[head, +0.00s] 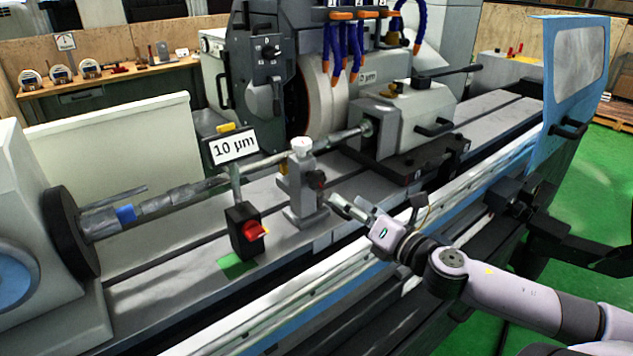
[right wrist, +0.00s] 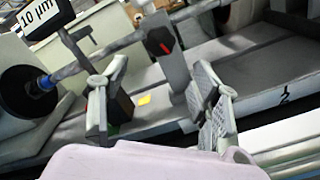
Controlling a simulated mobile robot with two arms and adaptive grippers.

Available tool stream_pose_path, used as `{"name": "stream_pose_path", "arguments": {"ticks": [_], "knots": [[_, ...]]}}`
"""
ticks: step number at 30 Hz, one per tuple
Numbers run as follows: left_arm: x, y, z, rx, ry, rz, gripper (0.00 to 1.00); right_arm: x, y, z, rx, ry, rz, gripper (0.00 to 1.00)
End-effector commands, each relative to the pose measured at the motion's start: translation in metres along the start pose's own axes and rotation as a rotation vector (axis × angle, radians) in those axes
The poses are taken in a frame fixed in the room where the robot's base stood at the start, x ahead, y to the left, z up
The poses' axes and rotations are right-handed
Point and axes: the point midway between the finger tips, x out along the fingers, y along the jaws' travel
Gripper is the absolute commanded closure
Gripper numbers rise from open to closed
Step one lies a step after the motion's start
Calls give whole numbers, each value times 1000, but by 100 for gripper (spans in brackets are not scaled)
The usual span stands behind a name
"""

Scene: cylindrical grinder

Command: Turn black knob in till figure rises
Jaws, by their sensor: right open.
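The black knob (head: 316,181) with a red mark sits on the side of the grey steady rest (head: 298,200) beside the long shaft. It also shows in the right wrist view (right wrist: 159,41), beyond the space between my fingers. The sign (head: 234,147) reads 10 µm; in the right wrist view the sign (right wrist: 46,17) is at the top left. My right gripper (head: 350,208) is open and empty, just right of the knob and apart from it. In the right wrist view its two fingers (right wrist: 160,92) are spread. My left gripper is out of view.
A black box with a red switch (head: 253,231) stands left of the steady rest; my finger partly hides it in the right wrist view. The shaft (head: 180,200) runs past behind. A blue door (head: 575,95) stands at the right. The bed is clear between box and steady rest.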

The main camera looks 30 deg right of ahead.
Motion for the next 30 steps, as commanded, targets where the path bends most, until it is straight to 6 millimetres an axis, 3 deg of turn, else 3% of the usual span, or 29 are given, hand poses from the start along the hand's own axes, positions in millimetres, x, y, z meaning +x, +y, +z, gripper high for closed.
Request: {"name": "stream_pose_path", "arguments": {"ticks": [9,30], "knots": [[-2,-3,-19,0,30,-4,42,38,0,2,3,-4,0,42],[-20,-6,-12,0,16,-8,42,108,0,2,4,-3,-2,42]]}}
